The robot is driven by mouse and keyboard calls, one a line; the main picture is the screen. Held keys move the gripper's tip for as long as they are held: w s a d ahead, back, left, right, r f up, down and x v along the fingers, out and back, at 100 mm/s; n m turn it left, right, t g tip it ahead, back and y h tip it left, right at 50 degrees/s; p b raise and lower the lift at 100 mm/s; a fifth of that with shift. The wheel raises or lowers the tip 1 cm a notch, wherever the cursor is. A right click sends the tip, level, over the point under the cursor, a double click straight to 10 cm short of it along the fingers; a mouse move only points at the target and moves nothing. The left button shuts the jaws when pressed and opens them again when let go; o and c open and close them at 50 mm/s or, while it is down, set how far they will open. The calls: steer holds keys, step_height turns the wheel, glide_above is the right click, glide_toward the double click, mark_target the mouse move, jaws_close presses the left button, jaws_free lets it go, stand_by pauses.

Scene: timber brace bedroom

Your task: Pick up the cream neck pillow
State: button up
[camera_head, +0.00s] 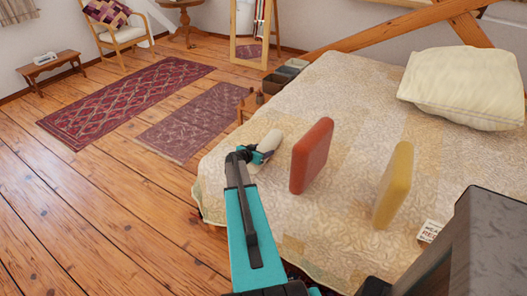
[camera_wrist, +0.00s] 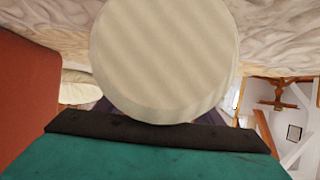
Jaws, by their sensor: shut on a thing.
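The cream neck pillow (camera_head: 267,147) is a small pale roll at the left side of the bed in the head view. Its round end (camera_wrist: 165,55) fills the upper middle of the wrist view. My gripper (camera_head: 257,154) is at the pillow and shut on it; the teal and dark gripper body (camera_wrist: 160,140) lies across the bottom of the wrist view. The fingertips are mostly hidden by the pillow. I cannot tell whether the pillow is clear of the bed.
A red-brown cushion (camera_head: 311,156) stands upright just right of the pillow, with a yellow one (camera_head: 393,186) farther right. A large cream pillow (camera_head: 464,87) lies on the bed (camera_head: 335,90). A small sign (camera_head: 430,231) lies near the bed's right front. Wooden floor (camera_head: 85,220) is open at left.

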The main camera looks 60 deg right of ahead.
steer(key=shift+r+b, duration=1.15)
steer(key=shift+r, duration=3.85)
